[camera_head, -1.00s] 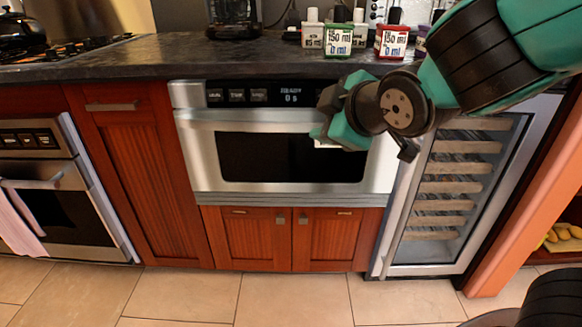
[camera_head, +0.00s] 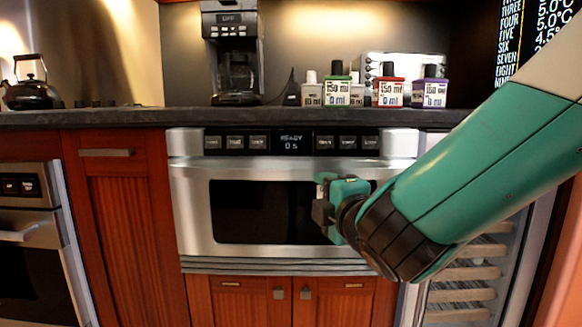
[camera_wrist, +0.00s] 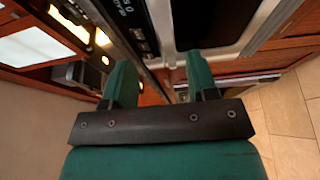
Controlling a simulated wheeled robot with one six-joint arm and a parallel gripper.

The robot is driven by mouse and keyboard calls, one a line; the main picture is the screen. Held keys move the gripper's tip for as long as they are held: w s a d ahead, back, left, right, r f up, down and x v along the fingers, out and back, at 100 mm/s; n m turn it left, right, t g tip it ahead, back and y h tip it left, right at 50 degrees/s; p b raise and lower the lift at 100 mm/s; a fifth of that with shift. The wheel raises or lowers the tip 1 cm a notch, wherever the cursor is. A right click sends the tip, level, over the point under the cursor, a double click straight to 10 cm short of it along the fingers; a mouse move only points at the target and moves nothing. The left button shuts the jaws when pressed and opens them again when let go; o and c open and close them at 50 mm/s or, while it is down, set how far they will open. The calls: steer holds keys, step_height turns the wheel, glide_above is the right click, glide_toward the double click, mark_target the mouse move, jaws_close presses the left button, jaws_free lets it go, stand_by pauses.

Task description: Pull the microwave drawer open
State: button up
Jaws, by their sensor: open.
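The microwave drawer (camera_head: 196,215) has a silver front with a dark window and looks shut, level with the cabinets. A silver handle bar (camera_head: 235,163) runs across its top, under the black control panel (camera_head: 292,142). My gripper (camera_head: 322,196) is in front of the right part of the window, a little below the bar in the head view. In the wrist view my gripper's (camera_wrist: 160,82) two green fingers are open and apart, with nothing held between them. The panel (camera_wrist: 138,28) and dark window (camera_wrist: 205,22) show beyond the fingertips. I cannot tell the exact gap to the handle.
A dark counter (camera_head: 140,119) above holds a coffee maker (camera_head: 235,55), a kettle (camera_head: 30,85) and several labelled bottles (camera_head: 390,90). Red wooden cabinets (camera_head: 120,220) stand to the left and below. A wine cooler (camera_head: 465,275) stands at the right, partly behind my arm.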

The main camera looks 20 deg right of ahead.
mark_target(292, 176)
steer(key=w+p, duration=0.4)
steer(key=w+a+p, duration=0.1)
steer(key=w+p, duration=0.3)
steer(key=w, duration=0.1)
steer(key=w+p, duration=0.5)
steer(key=shift+a+r, duration=0.15)
steer(key=shift+r, duration=0.1)
steer(key=shift+w+a+f+p, duration=0.1)
steer(key=shift+w+f+p, duration=0.15)
steer(key=shift+w+p, duration=0.45)
jaws_close()
